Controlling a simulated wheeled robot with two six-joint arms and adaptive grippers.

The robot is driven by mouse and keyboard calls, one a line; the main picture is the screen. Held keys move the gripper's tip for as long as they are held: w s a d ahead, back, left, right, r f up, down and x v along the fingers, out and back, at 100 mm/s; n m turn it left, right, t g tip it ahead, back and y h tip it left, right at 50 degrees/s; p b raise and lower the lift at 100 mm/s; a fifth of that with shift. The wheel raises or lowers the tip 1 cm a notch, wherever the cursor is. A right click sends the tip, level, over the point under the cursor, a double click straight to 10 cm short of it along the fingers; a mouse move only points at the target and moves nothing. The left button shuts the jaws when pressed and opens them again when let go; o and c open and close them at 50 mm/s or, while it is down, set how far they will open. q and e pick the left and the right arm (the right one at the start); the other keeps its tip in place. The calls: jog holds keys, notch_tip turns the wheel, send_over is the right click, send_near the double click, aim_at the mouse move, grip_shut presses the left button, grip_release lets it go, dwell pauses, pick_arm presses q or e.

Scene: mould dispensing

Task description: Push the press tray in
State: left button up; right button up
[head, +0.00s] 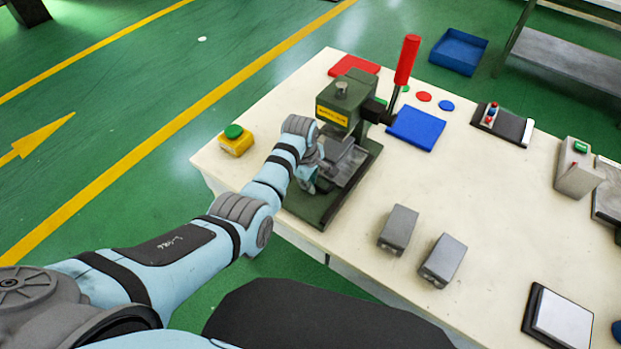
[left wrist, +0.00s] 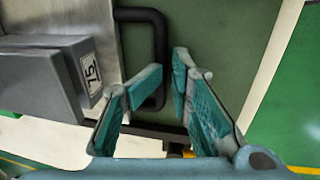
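The dark green press (head: 340,100) with a red lever (head: 407,60) stands on the table. Its grey metal tray (head: 352,166) sticks out at the front, with a grey mould block (head: 337,150) on it. In the left wrist view the block (left wrist: 40,75) shows a white number label, beside the bare tray plate (left wrist: 90,18). The tray's black bent handle (left wrist: 160,35) sticks out of the plate. My left gripper (left wrist: 168,72) is open at the handle; whether its fingers touch it I cannot tell. In the head view my wrist partly hides the left gripper (head: 308,182). My right gripper is out of view.
Two grey blocks (head: 398,228) (head: 443,260) stand on the table (head: 335,225) right of the press base. A yellow box with a green button (head: 236,140) is at the left corner.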

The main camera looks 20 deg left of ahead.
pick_arm(q)
jog(key=shift+s, duration=0.1)
notch_tip(320, 180, up, 4)
jog(key=p, duration=0.4)
jog(key=shift+s+a+f+p, duration=0.15)
jog(key=shift+f+p, duration=0.05)
jog(key=shift+p, duration=0.1)
jog(key=shift+s+r+p, duration=0.2)
jog(key=shift+r+p, duration=0.6)
jog(key=shift+r, duration=0.4)
notch_tip(320, 180, up, 10)
jog(key=s, duration=0.2)
jog(key=shift+a+r, duration=0.2)
jog(key=shift+a, duration=0.15)
